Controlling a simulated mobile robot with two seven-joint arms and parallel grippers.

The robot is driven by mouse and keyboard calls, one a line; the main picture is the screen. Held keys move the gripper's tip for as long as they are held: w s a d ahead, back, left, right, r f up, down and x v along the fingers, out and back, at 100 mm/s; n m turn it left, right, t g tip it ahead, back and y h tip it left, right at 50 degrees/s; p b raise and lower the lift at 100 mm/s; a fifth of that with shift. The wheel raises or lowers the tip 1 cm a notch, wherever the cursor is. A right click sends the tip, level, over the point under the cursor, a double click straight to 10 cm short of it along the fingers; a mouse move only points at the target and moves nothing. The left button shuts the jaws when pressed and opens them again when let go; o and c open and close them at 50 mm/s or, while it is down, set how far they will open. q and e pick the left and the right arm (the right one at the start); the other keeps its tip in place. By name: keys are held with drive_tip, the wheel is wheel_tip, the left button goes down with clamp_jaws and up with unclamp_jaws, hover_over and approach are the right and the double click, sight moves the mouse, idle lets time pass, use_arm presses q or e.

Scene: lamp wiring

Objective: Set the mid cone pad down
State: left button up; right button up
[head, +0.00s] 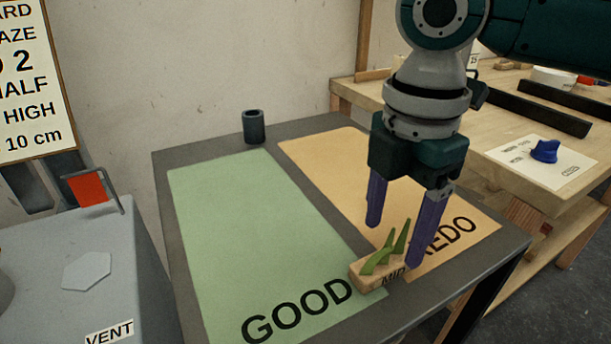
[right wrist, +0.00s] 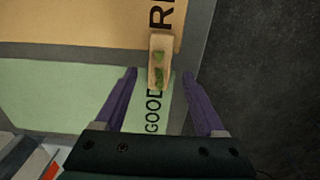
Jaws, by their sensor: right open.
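The mid cone pad (head: 368,274) is a small wooden block marked MID with green pointed cones on top. It rests on the grey table, lying across the strip between the green GOOD mat (head: 235,235) and the orange REDO mat (head: 325,165), overlapping both. My right gripper (head: 393,243), with purple fingers, is open and empty just above and behind the pad. In the right wrist view the pad (right wrist: 159,75) shows between and ahead of the two fingertips (right wrist: 160,74), apart from both. My left gripper is not in view.
A dark cup (head: 254,127) stands at the table's back edge. Both mats are otherwise clear. A grey VENT box (head: 80,270) is at the left. A wooden bench (head: 480,115) at the right holds dark bars and a blue piece (head: 545,151) on a white card.

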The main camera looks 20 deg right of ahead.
sight(391, 238)
wheel_tip(391, 238, up, 8)
drive_tip(key=p, duration=0.2)
drive_tip(key=s+a+f+m+y, duration=0.1)
drive_tip(key=s+a+f, duration=0.1)
drive_tip(key=a, duration=0.1)
drive_tip(key=s+a+f+m+t+y, duration=0.1)
drive_tip(key=s+a+f+m, duration=0.1)
drive_tip(key=a, duration=0.2)
drive_tip(key=s+a+f+m+t, duration=0.1)
drive_tip(key=s+a+f+m, duration=0.1)
drive_tip(key=a+f, duration=0.1)
drive_tip(key=shift+s+a+y, duration=0.3)
drive_tip(key=shift+s+y, duration=0.1)
drive_tip(key=s+d+f+m+t+h, duration=0.1)
drive_tip(key=s+d+f+m+h, duration=0.1)
drive_tip(key=s+d+m, duration=0.5)
drive_tip(key=s+m, duration=0.2)
drive_tip(key=m, duration=0.3)
drive_tip(key=shift+d+t+h, duration=0.25)
drive_tip(key=shift+t+h, duration=0.05)
drive_tip(key=shift+a, duration=0.1)
